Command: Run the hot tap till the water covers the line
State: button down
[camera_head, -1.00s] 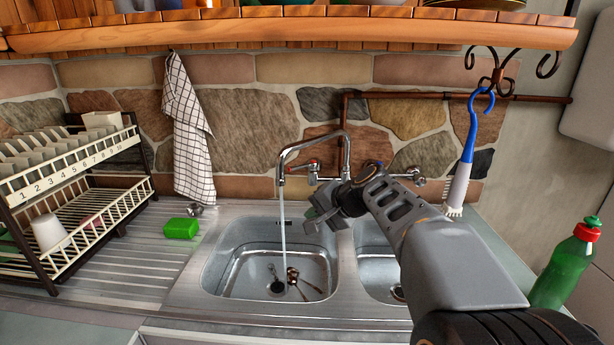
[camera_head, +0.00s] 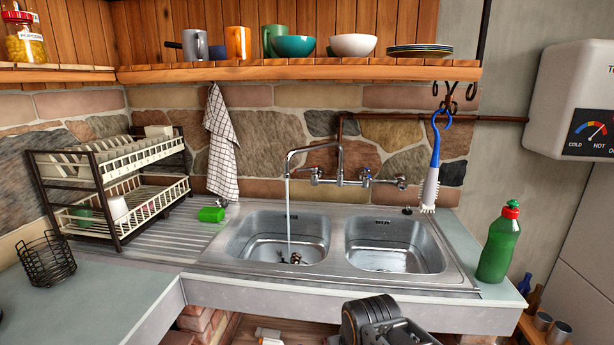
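The mixer tap (camera_head: 340,160) is mounted on the stone wall above a double sink. Its left handle (camera_head: 316,174) has a red mark. A thin stream of water (camera_head: 289,215) falls from the spout into the left basin (camera_head: 243,235). Brown, shiny items (camera_head: 295,258) lie at the bottom of that basin. I cannot make out a level line or the water's depth. The right basin (camera_head: 435,255) looks empty. Part of my arm shows at the bottom edge, in front of the counter; my gripper is not visible.
A green sponge (camera_head: 211,214) lies left of the sink by a dish rack (camera_head: 105,200). A green bottle (camera_head: 499,245) stands at the right. A blue-handled brush (camera_head: 432,170) hangs from a hook under the shelf (camera_head: 300,72). A wire basket (camera_head: 46,260) sits at left.

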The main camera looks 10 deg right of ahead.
aim_at(313, 168)
jog(key=u, duration=1.45)
jog(key=i, duration=0.9)
jog(key=z, duration=0.2)
